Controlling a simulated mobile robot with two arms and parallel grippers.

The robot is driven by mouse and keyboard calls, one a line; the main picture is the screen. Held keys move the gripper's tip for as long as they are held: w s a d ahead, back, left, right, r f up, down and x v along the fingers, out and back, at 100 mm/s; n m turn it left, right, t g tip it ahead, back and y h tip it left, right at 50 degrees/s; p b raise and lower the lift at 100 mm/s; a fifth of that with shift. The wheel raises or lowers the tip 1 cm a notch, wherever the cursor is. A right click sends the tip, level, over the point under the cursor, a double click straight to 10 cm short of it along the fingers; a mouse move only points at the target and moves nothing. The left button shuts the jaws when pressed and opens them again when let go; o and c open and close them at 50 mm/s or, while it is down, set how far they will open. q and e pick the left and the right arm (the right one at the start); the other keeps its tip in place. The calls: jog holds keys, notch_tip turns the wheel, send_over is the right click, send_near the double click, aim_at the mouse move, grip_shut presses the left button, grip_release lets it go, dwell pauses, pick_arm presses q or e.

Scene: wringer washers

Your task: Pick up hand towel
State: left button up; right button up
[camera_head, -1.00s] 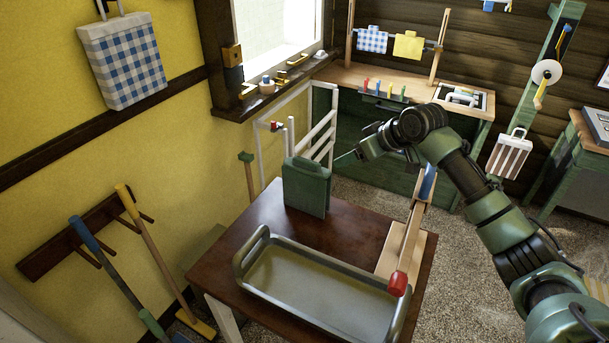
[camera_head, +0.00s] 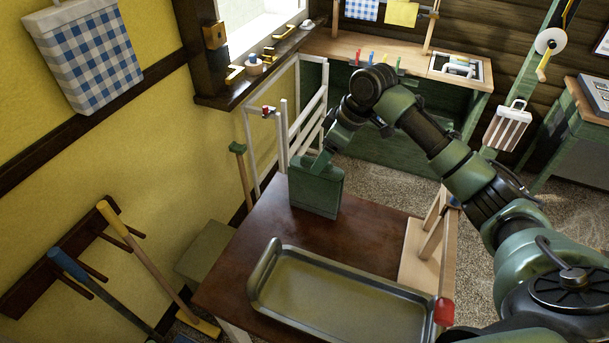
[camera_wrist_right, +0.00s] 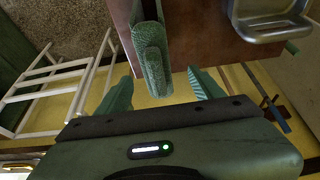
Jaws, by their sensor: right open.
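The green hand towel (camera_head: 315,192) stands folded and upright at the far left part of the brown table in the head view. In the right wrist view the towel (camera_wrist_right: 152,62) shows its folded, textured edge between the fingertips. My right gripper (camera_head: 318,163) is at the towel's top edge; its open fingers (camera_wrist_right: 160,78) are on either side of the towel in the wrist view, with gaps visible. I cannot tell whether it touches. My left gripper is not in view.
A metal tray (camera_head: 345,298) fills the front of the brown table (camera_head: 240,250). A white rack (camera_head: 290,130) stands behind the towel near the yellow wall.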

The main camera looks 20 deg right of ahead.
aim_at(315, 185)
jog(key=shift+w+a+f+p, duration=0.2)
jog(key=shift+w+f, duration=0.15)
jog(key=shift+f, duration=0.15)
jog(key=shift+w+a+f+p, duration=0.2)
jog(key=shift+w+f, duration=0.1)
jog(key=shift+f, duration=0.45)
jog(key=p+x, duration=0.1)
jog(key=x, duration=0.1)
jog(key=p+x, duration=0.1)
jog(key=x, duration=0.1)
jog(key=shift+w+f, duration=0.25)
jog(key=shift+w, duration=0.05)
jog(key=shift+f, duration=0.2)
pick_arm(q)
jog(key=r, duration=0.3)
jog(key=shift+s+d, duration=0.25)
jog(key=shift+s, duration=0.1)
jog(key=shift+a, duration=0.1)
pick_arm(e)
grip_shut()
